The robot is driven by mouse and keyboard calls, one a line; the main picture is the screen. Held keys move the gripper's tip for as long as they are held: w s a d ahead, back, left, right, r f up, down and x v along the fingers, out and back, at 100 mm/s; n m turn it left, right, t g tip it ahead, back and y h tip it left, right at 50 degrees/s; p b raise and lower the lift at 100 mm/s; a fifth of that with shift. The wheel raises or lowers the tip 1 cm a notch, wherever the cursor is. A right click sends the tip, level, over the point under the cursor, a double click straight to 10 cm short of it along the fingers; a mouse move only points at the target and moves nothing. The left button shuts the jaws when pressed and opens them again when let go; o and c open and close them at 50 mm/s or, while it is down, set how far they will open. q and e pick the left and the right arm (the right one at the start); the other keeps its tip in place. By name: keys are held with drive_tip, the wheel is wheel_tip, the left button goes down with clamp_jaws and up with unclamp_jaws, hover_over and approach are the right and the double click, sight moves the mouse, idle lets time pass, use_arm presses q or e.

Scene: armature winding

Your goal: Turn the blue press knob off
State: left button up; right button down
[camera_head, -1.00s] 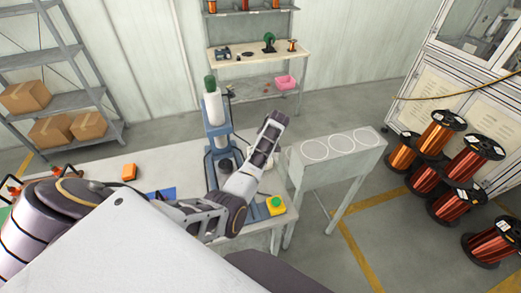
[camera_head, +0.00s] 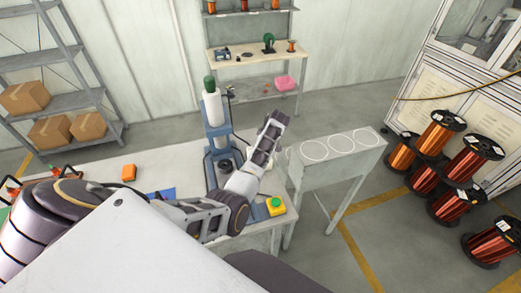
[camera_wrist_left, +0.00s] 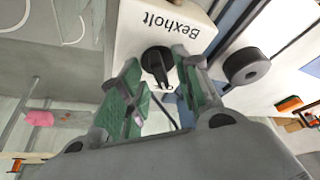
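The blue press (camera_head: 215,135) stands on the workbench in the head view, with a white cylinder and green top. In the left wrist view a black knob (camera_wrist_left: 157,60) sits on a white box (camera_wrist_left: 137,32) lettered "Bexholt". Its handle points down in the picture, towards a small marking I cannot read. My left gripper (camera_wrist_left: 156,72) is open, with its green-padded fingers on either side of the knob. I cannot tell whether they touch it. My right gripper is not in view.
A yellow box with a green button (camera_head: 276,204) sits at the bench's front right corner. A grey table with white rings (camera_head: 308,170) stands right of the bench. Several copper wire spools (camera_head: 465,165) stand on the floor at right.

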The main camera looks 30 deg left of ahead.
use_arm(q)
drive_tip(key=shift+r, duration=0.15)
drive_tip(key=v, duration=1.1)
drive_tip(key=shift+d+r, duration=0.15)
drive_tip(key=shift+r, duration=0.2)
drive_tip(key=shift+s+f, duration=0.1)
idle(0.4)
